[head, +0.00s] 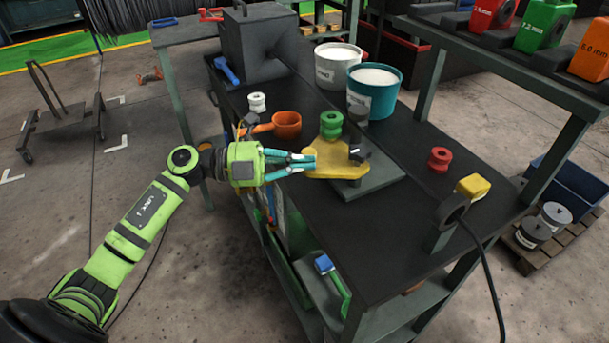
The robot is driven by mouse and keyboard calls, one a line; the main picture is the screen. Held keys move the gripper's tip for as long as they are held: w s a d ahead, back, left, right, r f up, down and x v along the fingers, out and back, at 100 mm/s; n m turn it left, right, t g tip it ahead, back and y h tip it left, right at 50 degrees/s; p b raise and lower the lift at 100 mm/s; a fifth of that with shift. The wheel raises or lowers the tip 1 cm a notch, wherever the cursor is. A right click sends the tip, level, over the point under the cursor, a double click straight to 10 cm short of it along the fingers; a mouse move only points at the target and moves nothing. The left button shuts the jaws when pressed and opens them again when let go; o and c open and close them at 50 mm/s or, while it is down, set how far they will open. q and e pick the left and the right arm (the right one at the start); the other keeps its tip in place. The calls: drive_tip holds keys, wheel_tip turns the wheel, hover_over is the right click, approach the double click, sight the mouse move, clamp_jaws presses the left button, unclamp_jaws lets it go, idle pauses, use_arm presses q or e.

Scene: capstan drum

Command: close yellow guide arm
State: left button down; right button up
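The yellow guide arm (328,157) is a flat yellow plate above a grey base plate (375,188) on the dark bench. A green grooved roller (331,125) stands on its far part, and a dark block sits at its right side. My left gripper (312,162), with teal fingers, reaches in from the left. Its fingertips are at the left edge of the yellow guide arm and close together. I cannot tell whether they touch it or grip it. My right gripper is not in view.
An orange cup (287,124), a white roller (257,102) and a blue tool (227,70) lie on the bench's left side. A white bucket (336,64) and a teal bucket (373,90) stand behind. A red roller (439,159) and a yellow block (473,187) are right.

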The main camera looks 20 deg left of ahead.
use_arm(q)
drive_tip(key=shift+w+a+f+m+g+h+b, duration=0.1)
drive_tip(key=shift+w+a+m+g+h+b, duration=0.3)
drive_tip(key=shift+g, duration=0.3)
drive_tip(key=shift+w+a+b, duration=0.15)
drive_tip(key=shift+w+b, duration=0.25)
drive_tip(key=shift+b, duration=0.05)
drive_tip(key=shift+w+a, duration=0.1)
drive_tip(key=shift+w, duration=0.05)
